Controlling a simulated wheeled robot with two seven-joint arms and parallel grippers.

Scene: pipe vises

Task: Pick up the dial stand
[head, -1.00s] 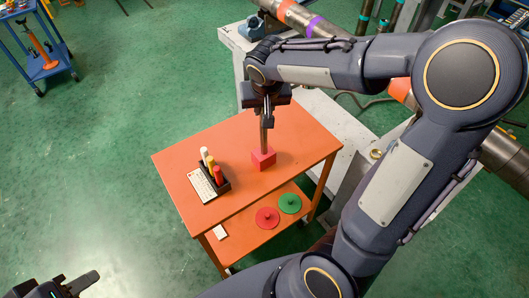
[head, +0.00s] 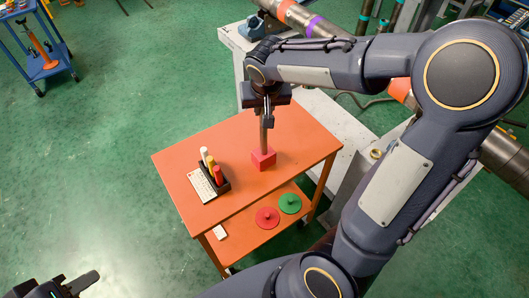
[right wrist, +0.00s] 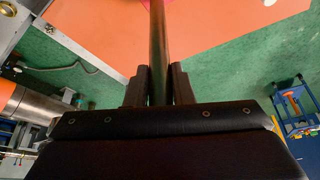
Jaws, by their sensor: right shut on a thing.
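The dial stand (head: 264,159) has a red block base and an upright metal post. It stands on the top of the orange cart (head: 312,141). My right gripper (head: 267,121) is above it, pointing down, with its fingers shut on the upper post. In the right wrist view the post (right wrist: 157,50) runs between the two fingers (right wrist: 158,88). The base looks to be on or very close to the cart top; I cannot tell if there is a gap. The top of the post is hidden by the gripper. My left gripper (head: 75,287) is at the lower left, far from the stand, partly cut off.
A black holder (head: 221,188) with white, yellow and red markers and a white card stands left of the base. Red (head: 267,217) and green (head: 290,203) discs lie on the cart's lower shelf. A pale bench (head: 325,110) is behind. The cart's front left corner is clear.

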